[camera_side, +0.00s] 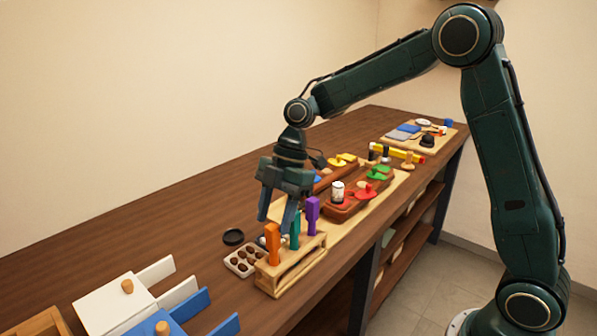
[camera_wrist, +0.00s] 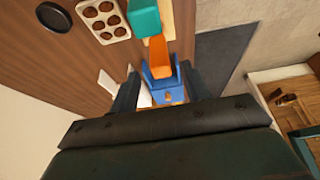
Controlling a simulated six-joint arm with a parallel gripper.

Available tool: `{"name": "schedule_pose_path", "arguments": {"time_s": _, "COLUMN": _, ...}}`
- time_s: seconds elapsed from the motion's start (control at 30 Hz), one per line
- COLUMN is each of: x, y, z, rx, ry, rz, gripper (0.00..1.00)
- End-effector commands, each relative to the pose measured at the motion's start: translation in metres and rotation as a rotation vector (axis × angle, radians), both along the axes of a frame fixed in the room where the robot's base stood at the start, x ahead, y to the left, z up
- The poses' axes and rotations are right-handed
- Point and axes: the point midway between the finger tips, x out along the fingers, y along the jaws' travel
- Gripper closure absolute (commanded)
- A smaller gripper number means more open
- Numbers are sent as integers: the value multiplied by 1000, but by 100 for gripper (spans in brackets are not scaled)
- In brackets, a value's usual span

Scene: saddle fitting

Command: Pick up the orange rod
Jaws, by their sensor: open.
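The orange rod (camera_side: 273,246) stands upright at the near end of a wooden rack (camera_side: 290,275). A teal rod (camera_side: 295,232) and a purple rod (camera_side: 312,214) stand behind it in the same rack. My gripper (camera_side: 276,221) is open and points down, its fingertips around the level of the rod tops. In the wrist view, the orange rod (camera_wrist: 158,54) appears in the gap between my fingertips (camera_wrist: 159,73), with the teal rod (camera_wrist: 145,18) just past it. Whether the fingers straddle the orange rod cannot be told. The rods' lower ends are partly hidden by the rack.
A tray with brown round pieces (camera_side: 243,261) and a black round dish (camera_side: 233,237) lie left of the rack. White and blue boxes (camera_side: 118,305) with open lids or drawers stand at the near left. A brown tray of coloured pieces (camera_side: 350,208) lies behind the rack. The table's back left is clear.

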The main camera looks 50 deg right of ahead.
Motion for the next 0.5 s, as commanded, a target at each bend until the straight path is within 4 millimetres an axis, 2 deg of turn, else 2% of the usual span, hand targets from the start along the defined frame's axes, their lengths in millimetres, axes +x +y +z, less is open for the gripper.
{"name": "schedule_pose_path", "arguments": {"time_s": 0.27, "x": -1, "y": 3, "z": -8, "rx": 0, "ry": 2, "rz": 0, "gripper": 53}}
{"name": "schedule_pose_path", "arguments": {"time_s": 0.5, "x": -3, "y": 12, "z": -33, "rx": 0, "ry": 4, "rz": 1, "gripper": 53}}
